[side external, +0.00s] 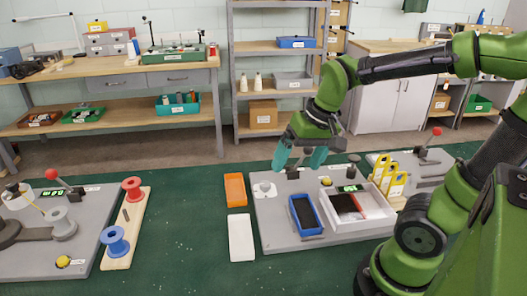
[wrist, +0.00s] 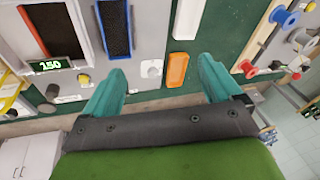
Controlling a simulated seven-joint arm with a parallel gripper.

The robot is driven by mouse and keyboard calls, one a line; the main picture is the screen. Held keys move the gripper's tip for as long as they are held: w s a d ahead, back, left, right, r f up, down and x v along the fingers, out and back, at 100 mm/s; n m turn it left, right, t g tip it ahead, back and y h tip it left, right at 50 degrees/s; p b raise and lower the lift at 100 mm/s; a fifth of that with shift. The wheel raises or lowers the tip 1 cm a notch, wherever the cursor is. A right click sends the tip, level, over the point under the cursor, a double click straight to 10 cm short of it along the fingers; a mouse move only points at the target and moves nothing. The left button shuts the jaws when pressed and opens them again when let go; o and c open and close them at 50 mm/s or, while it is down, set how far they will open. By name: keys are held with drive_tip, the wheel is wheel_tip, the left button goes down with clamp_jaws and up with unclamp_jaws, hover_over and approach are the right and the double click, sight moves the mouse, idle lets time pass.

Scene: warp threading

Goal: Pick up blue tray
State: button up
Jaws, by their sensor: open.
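The blue tray (side external: 312,232), with a dark inside, lies on a grey station plate (side external: 270,225) beside a white bin (side external: 385,222). In the wrist view the blue tray (wrist: 118,57) is at the upper left, partly cut by the top edge. My gripper (side external: 299,160) is open and empty, above the back part of the plate and apart from the tray.
An orange tray (side external: 235,190) and a white tray (side external: 241,238) lie left of the plate. A wooden rack with spools (side external: 126,228) stands further left.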

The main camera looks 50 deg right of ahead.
sight(304, 216)
drive_tip(key=d+f+m+g+h, duration=0.1)
drive_tip(key=d+m+g, duration=0.2)
drive_tip(key=d, duration=0.3)
drive_tip(key=f, duration=1.7)
drive_tip(key=shift+s+a, duration=0.1)
drive_tip(key=shift+a, duration=0.15)
drive_tip(key=c, duration=1.4)
